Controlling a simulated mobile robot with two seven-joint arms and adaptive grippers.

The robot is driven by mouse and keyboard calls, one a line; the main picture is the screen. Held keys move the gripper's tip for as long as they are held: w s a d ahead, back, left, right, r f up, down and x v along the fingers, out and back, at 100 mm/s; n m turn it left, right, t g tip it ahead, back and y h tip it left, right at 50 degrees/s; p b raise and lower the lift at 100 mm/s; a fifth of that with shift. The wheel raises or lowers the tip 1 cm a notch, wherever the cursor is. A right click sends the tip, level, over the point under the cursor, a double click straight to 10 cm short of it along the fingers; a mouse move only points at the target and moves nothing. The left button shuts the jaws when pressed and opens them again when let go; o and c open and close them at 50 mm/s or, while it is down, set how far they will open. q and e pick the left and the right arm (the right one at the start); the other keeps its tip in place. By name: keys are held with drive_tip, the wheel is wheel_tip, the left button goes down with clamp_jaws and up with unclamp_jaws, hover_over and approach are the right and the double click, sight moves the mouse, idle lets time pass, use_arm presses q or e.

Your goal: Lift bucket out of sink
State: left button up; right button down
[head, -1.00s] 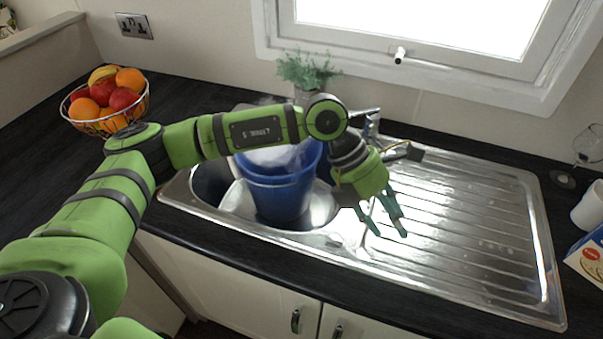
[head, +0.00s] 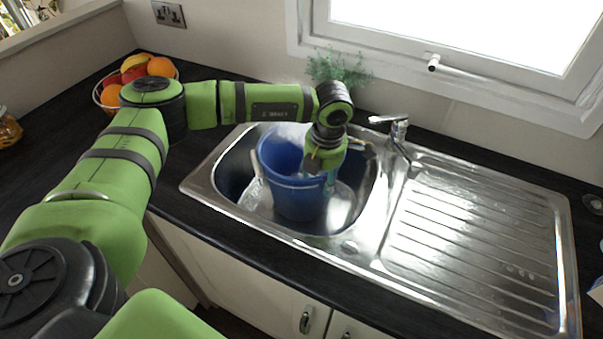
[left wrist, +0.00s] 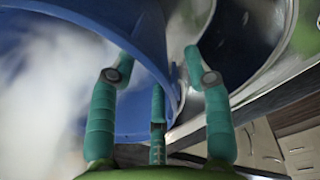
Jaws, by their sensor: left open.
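The blue bucket (head: 293,186) stands in the bowl of the metal sink (head: 357,222), with whitish contents inside. My left gripper (head: 327,182) is at the bucket's right side, pointing down over its rim. In the left wrist view the open fingers (left wrist: 155,85) are spread around the bucket's blue wall (left wrist: 110,30), with some fingers on the inner side and one on the outer side. I cannot tell whether they touch it. My right gripper is not in view.
A chrome tap (head: 398,130) stands behind the sink, right of my gripper. The ribbed drainer (head: 480,240) to the right is bare. A fruit bowl (head: 103,98) is at the back left, and a plant (head: 338,70) stands behind the bucket by the window.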

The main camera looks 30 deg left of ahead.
sight(319, 188)
use_arm(q)
drive_tip(key=f, duration=0.2)
drive_tip(key=f+p, duration=0.1)
drive_tip(key=shift+w+f+p, duration=0.2)
drive_tip(key=shift+f+p, duration=0.1)
drive_tip(key=shift+f, duration=0.45)
clamp_jaws()
drive_tip(key=shift+w+r, duration=0.15)
